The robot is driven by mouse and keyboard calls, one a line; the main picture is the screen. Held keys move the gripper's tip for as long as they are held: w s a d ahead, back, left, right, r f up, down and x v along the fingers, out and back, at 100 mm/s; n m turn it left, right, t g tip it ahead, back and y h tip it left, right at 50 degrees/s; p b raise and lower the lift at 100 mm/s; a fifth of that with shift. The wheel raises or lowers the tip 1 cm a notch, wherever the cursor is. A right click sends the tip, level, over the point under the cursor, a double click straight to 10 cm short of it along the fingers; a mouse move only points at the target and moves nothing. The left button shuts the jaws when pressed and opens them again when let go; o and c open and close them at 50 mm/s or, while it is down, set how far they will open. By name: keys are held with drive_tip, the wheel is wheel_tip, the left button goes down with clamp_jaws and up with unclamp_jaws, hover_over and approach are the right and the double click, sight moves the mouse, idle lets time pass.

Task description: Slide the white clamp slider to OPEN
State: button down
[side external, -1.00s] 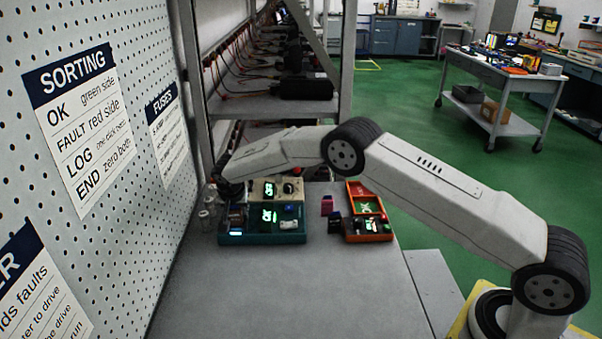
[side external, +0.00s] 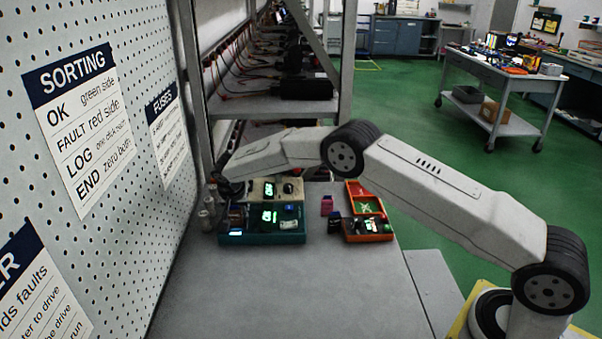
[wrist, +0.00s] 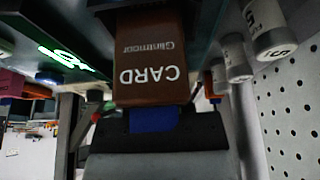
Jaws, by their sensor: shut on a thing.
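In the wrist view a brown block lettered CARD (wrist: 150,62) with a blue tab (wrist: 153,120) fills the middle. My gripper (wrist: 155,132) is shut at the blue tab, its dark fingers close below the lettering. In the side view my gripper (side external: 230,190) is at the left end of a teal device (side external: 262,239) with a lit green display; the arm partly hides that end. A small whitish part (side external: 290,225) shows on the device's right side. I cannot tell whether it is the white clamp slider. No slider markings are readable.
White cylinders (wrist: 268,32) stand close beside the gripper, near the pegboard (side external: 130,150). A beige unit (side external: 291,187) stands behind the teal device. An orange tray (side external: 369,239) with small parts lies to its right. The front of the bench is clear.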

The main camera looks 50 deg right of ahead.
drive_tip(key=shift+w+d+r, duration=0.1)
drive_tip(key=shift+w+d, duration=1.05)
drive_tip(key=shift+w, duration=0.1)
drive_tip(key=shift+c, duration=2.4)
unclamp_jaws()
drive_tip(key=shift+v, duration=3.85)
drive_tip(key=shift+d, duration=0.1)
